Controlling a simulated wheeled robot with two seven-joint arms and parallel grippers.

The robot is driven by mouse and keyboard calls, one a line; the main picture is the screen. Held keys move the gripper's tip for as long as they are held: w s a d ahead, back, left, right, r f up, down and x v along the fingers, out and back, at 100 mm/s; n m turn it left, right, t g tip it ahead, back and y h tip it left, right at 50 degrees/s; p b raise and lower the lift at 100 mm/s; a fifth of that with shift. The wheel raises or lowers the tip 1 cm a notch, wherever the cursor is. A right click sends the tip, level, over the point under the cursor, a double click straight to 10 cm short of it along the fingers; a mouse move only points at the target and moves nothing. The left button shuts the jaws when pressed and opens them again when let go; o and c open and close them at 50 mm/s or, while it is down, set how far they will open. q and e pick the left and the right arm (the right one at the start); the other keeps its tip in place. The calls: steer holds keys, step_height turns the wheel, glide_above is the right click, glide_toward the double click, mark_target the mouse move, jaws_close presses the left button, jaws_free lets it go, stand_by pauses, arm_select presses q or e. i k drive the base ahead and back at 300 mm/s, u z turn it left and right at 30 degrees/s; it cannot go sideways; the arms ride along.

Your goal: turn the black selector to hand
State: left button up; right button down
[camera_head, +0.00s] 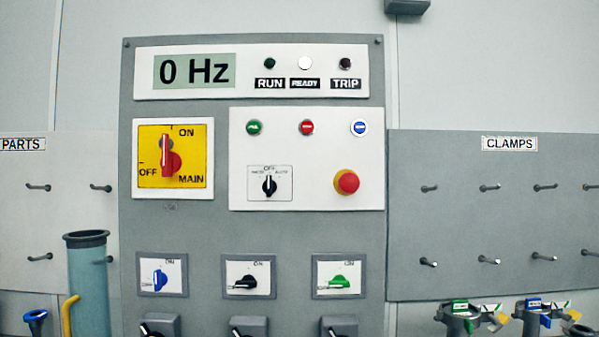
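The black selector (269,185) sits on a white plate at the lower left of the white control panel (320,200), in the middle of the head view. Its knob stands upright, with its top toward the OFF mark. Small labels lie to either side of OFF; the left one seems to read HAND and the right one AUTO, but they are tiny. Nothing covers the selector. Neither of my grippers shows in this view.
Around it are a red emergency button (346,182), green (254,128), red and blue push buttons, and a red main switch (167,158) on yellow. The display (194,71) reads 0 Hz; the READY lamp (305,63) looks white. Coloured switches sit below. The panel's front is unobstructed.

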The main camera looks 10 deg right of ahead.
mark_target(270, 186)
steer(key=u, duration=1.75)
steer(key=i, duration=2.1)
steer(key=z, duration=2.9)
steer(key=i, duration=0.5)
steer(key=z, duration=0.05)
